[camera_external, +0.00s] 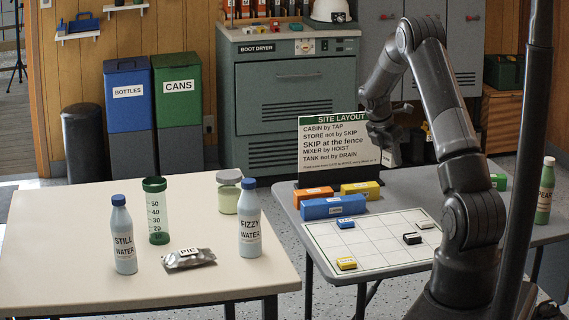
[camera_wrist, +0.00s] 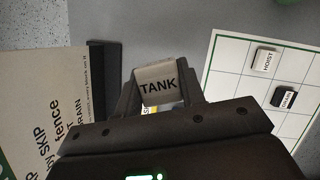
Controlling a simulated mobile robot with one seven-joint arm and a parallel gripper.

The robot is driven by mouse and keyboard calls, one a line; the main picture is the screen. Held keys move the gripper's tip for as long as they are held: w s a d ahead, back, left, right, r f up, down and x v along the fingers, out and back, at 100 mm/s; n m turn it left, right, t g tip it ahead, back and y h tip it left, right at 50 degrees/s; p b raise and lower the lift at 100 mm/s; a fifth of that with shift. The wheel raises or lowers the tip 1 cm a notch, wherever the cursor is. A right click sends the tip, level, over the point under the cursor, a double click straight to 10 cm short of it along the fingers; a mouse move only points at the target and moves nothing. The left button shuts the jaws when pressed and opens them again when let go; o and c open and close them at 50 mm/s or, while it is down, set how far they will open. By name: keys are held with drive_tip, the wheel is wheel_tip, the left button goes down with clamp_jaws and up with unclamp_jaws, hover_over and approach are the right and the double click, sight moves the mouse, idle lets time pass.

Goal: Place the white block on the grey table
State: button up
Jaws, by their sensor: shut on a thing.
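My gripper (camera_wrist: 157,92) is shut on a white block labelled TANK (camera_wrist: 158,84), which sits between the two fingers in the wrist view. In the external view my gripper (camera_external: 382,135) is raised above the grey table (camera_external: 292,205), in front of the site layout sign (camera_external: 335,138).
The board also carries a black DRAIN block (camera_external: 412,238), a blue block (camera_external: 345,223) and a yellow block (camera_external: 346,263). A long blue block (camera_external: 333,207), an orange block (camera_external: 303,196) and a yellow block (camera_external: 360,189) stand behind it. A cream table (camera_external: 90,240) with bottles is at left.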

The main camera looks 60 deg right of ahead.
drive_tip(key=s+d+m+g, duration=0.1)
drive_tip(key=s+d+m, duration=0.35)
drive_tip(key=s, duration=0.65)
hover_over(397, 195)
drive_tip(key=shift+n+y, duration=0.25)
drive_tip(key=shift+y, duration=0.05)
drive_tip(key=f, duration=0.4)
drive_tip(key=w+f, duration=0.1)
drive_tip(key=f, duration=0.1)
drive_tip(key=shift+a+f, duration=0.35)
drive_tip(key=shift+a, duration=0.05)
drive_tip(key=shift+f, duration=2)
drive_tip(key=o, duration=1)
drive_tip(key=shift+f, duration=0.15)
